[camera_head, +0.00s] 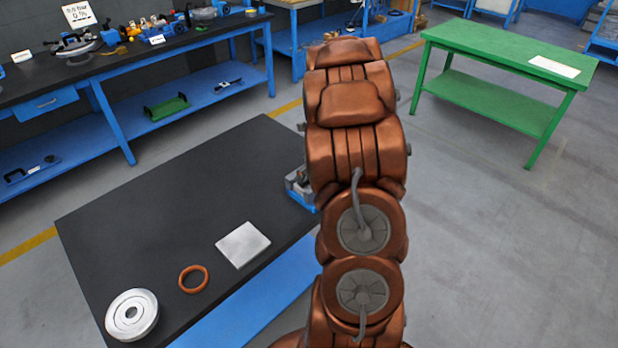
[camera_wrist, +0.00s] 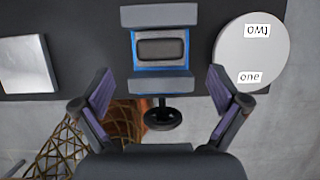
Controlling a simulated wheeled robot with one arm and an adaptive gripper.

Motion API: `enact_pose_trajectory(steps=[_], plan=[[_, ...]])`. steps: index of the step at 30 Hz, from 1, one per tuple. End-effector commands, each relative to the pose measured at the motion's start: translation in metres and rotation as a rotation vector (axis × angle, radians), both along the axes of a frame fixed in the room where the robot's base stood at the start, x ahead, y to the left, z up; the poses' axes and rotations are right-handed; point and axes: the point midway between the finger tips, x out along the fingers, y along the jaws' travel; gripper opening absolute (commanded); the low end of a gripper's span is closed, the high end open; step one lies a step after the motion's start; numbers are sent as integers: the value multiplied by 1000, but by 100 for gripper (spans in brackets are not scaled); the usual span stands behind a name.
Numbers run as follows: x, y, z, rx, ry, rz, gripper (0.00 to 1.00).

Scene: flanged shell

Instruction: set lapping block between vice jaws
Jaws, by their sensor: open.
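The vice (camera_wrist: 160,82) stands at the table edge, centred in the wrist view, with grey jaws, a blue body and a dark handle. A grey piece with a dark rounded-rectangle top (camera_wrist: 160,49) shows between its jaws; I cannot tell whether it is the lapping block or the vice's bed. In the head view my arm hides most of the vice (camera_head: 299,188). My gripper (camera_wrist: 160,83) is open and empty, its fingers apart on either side of the vice in the picture. My gripper is hidden in the head view.
The black-topped table (camera_head: 200,180) also holds a silver square plate (camera_head: 243,245), an orange ring (camera_head: 193,279) and a silver flanged disc (camera_head: 132,314). A pale round piece with labels (camera_wrist: 250,55) lies right of the vice. A green table (camera_head: 490,45) stands at back right.

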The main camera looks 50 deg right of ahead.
Motion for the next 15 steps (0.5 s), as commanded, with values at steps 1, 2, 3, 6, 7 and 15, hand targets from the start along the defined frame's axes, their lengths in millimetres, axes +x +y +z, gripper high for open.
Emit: enact_pose_trajectory(steps=[1,2,3,6,7,15], plan=[[-2,-1,6,-6,-2,-1,98],[-4,-2,10,-7,-3,-1,98],[-6,-1,15,-7,-3,0,98],[-10,0,25,-3,-1,-1,98],[-11,-1,28,-3,-2,0,98],[-18,0,44,-2,-2,0,98]])
